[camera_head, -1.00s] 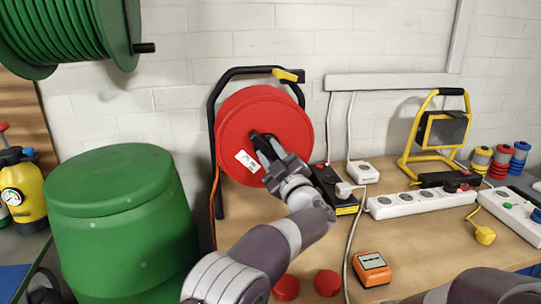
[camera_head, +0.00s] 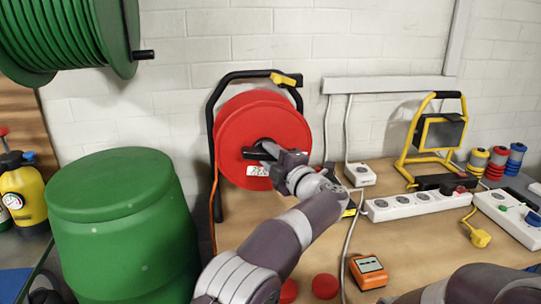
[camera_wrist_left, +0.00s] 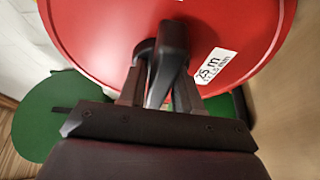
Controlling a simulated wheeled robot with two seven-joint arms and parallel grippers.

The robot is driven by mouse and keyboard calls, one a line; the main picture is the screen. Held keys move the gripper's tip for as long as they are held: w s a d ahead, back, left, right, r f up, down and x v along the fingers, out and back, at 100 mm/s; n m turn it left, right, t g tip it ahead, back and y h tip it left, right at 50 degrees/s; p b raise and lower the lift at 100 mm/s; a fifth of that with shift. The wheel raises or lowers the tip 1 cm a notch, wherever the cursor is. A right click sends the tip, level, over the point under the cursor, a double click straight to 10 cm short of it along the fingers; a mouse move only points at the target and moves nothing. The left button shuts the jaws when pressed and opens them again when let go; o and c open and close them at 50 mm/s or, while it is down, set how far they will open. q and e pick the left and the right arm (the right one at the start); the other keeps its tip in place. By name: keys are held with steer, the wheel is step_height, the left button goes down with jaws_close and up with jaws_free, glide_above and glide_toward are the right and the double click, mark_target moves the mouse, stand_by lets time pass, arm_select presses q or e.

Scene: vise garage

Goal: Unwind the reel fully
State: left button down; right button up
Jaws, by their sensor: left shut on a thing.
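A red cable reel (camera_head: 246,128) stands on the workbench in a black frame (camera_head: 211,119) with a yellow clip at its top. Its red disc also fills the upper part of the left wrist view (camera_wrist_left: 100,40). A white label (camera_head: 258,171) sits low on the disc. My left gripper (camera_head: 262,151) is in front of the disc, shut on the reel's black crank handle (camera_wrist_left: 172,45). The handle is between the two fingers in the left wrist view. An orange cable (camera_head: 213,200) hangs down the left side of the frame. My right gripper is not in view.
A green barrel (camera_head: 120,225) stands at left, with a green hose reel (camera_head: 60,40) above it. White power strips (camera_head: 415,205), a yellow work lamp (camera_head: 440,132) and an orange meter (camera_head: 368,271) are on the bench at right. Two red caps (camera_head: 325,286) lie near the front.

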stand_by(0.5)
arm_select(q)
steer(key=c, duration=1)
jaws_free()
steer(key=shift+o, duration=0.2)
steer(key=v, duration=1.2)
steer(key=shift+s+d, duration=0.2)
steer(key=shift+d, duration=0.05)
steer(key=shift+f, duration=0.1)
